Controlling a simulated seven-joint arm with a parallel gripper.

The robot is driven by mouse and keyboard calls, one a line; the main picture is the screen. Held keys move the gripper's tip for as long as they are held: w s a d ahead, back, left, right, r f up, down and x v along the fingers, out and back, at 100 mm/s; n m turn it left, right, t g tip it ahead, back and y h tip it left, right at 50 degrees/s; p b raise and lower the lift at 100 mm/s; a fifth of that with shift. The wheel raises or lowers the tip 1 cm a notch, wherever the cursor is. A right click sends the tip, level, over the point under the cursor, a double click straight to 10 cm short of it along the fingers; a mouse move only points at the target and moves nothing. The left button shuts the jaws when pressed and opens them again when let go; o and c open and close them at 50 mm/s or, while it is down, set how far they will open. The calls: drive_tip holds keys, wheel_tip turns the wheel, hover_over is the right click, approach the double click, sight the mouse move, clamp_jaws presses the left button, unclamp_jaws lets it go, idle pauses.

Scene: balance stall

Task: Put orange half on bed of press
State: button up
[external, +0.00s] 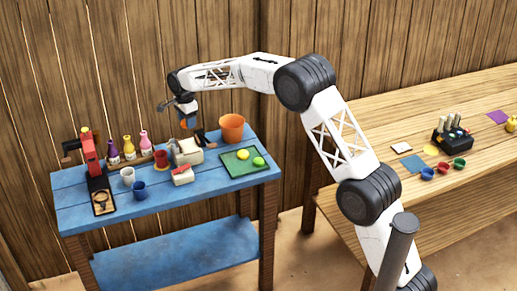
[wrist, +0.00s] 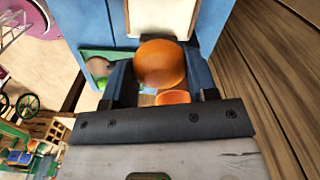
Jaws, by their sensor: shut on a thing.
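The orange half (wrist: 161,62) sits between the two dark fingers of my gripper (wrist: 163,80) in the wrist view, with its rounded side showing. My gripper (external: 186,122) is shut on it. In the external view it hangs above the back of the blue table, with a small bit of orange (external: 183,124) visible. The red press (external: 89,155) stands at the table's left end. Its dark bed (external: 102,203) lies at the front of the press, with a ring shape on it. My gripper is up and to the right of the press, well apart from the bed.
On the blue table (external: 70,215) stand several bottles (external: 129,148), a white mug (external: 128,176), a blue cup (external: 139,190), a red cup (external: 161,160), a cream-coloured device (external: 188,152), an orange bucket (external: 232,128) and a green tray (external: 262,172) with round fruit. A wooden wall rises behind.

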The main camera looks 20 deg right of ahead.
drive_tip(key=shift+a, duration=0.15)
hover_over(189, 146)
drive_tip(key=shift+w+f, duration=0.1)
drive_tip(key=shift+f, duration=3)
drive_tip(key=shift+f, duration=1.85)
drive_tip(key=shift+f, duration=0.1)
drive_tip(key=o, duration=0.9)
